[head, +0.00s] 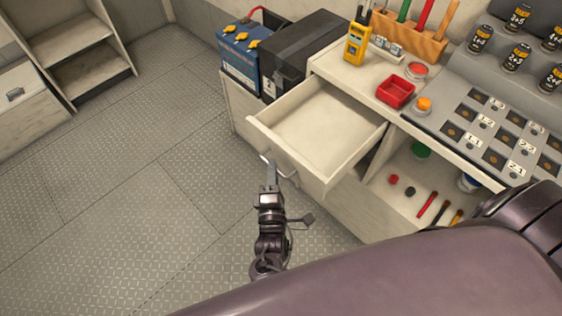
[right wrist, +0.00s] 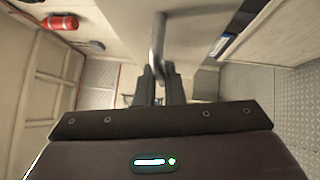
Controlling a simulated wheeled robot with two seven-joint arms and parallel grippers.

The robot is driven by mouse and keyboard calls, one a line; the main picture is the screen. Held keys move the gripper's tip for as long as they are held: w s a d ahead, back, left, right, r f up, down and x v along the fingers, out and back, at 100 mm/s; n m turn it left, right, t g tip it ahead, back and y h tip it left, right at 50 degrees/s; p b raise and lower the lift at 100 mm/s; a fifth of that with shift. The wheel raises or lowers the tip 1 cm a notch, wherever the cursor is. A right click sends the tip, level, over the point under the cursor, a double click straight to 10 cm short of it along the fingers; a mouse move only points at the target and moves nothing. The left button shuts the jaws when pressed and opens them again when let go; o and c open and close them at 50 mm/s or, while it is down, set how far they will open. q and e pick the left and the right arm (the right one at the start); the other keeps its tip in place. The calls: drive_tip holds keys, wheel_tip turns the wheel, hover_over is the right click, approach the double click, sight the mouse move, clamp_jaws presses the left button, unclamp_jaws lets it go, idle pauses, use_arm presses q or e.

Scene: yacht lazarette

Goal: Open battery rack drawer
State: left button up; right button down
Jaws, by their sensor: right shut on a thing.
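The battery rack drawer (head: 317,127) is pulled out from the rack (head: 243,107), and its inside looks empty. Its metal bar handle (head: 283,166) is on the front panel. My right gripper (head: 270,176) is at the front panel, shut on the handle. In the right wrist view the two fingers (right wrist: 160,82) close around the lower end of the handle (right wrist: 158,42). My left gripper is not in view.
A blue battery (head: 238,55) and a black battery (head: 300,50) stand behind the drawer. A yellow meter (head: 357,42) and a red bin (head: 395,92) are on the bench. The tread-plate floor (head: 130,200) left of the drawer is clear.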

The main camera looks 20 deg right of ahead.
idle(0.3)
drive_tip(key=c, duration=1.5)
unclamp_jaws()
drive_tip(key=shift+s+a, duration=0.1)
drive_tip(key=shift+s, duration=0.05)
drive_tip(key=b+v, duration=0.1)
drive_tip(key=v, duration=0.6)
drive_tip(key=shift+s+a+f, duration=0.1)
drive_tip(key=shift+s+a, duration=0.05)
drive_tip(key=shift+s, duration=0.05)
drive_tip(key=shift+f, duration=0.1)
